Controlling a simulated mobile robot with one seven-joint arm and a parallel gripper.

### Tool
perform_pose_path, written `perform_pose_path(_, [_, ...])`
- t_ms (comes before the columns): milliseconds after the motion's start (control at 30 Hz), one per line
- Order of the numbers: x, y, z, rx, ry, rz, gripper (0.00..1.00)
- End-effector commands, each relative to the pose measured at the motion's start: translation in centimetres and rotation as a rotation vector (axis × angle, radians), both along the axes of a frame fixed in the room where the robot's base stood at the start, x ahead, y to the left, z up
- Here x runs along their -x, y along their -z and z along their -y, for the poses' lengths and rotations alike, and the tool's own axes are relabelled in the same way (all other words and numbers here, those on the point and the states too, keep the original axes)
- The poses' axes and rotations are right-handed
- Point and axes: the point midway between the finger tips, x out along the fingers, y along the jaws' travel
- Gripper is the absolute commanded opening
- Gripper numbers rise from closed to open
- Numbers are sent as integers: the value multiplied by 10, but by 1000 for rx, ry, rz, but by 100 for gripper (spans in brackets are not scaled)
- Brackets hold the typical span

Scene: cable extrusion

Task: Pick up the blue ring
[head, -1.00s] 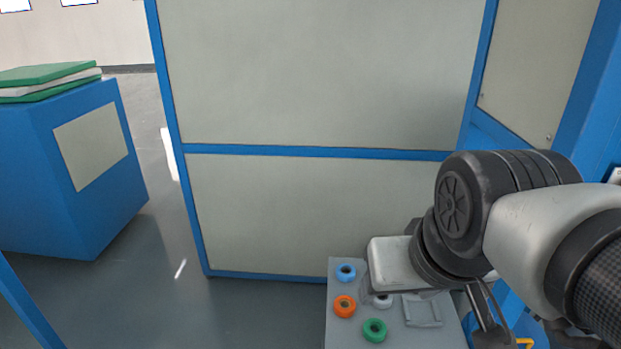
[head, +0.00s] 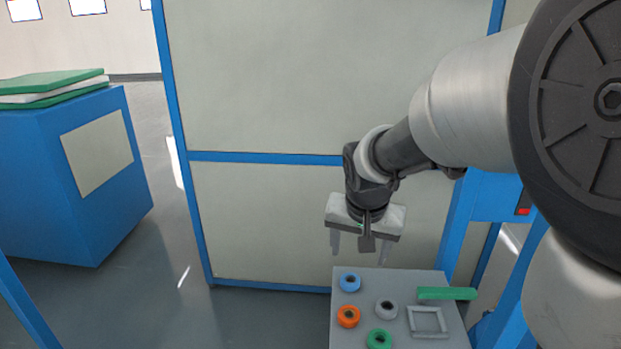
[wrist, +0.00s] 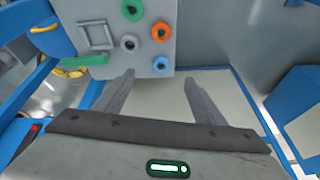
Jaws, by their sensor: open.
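The blue ring (head: 349,281) lies at the far left corner of a grey table (head: 400,278) in the head view. It also shows in the wrist view (wrist: 161,65), near the table edge and ahead of the fingers. My gripper (head: 358,250) hangs above and behind the table's far edge with its fingers pointing down. Its fingers (wrist: 160,85) are spread wide with nothing between them. The ring is apart from both fingers.
An orange ring (head: 348,316), a grey ring (head: 386,309) and a green ring (head: 380,339) lie near the blue one. A square frame (head: 428,321) and a green bar (head: 447,293) are on the right. A panelled wall (head: 270,220) stands behind.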

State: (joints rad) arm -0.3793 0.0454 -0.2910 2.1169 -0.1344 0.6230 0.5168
Motion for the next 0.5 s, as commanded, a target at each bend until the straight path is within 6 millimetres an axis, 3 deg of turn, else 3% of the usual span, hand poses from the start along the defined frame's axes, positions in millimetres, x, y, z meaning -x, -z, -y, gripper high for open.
perform_pose_path(33, [-13, 16, -4, 16, 13, -10, 64])
perform_pose_path(200, [-44, 46, -11, 52, 58, -5, 64])
perform_pose_path(500, [-63, 79, -10, 68, 77, -1, 64])
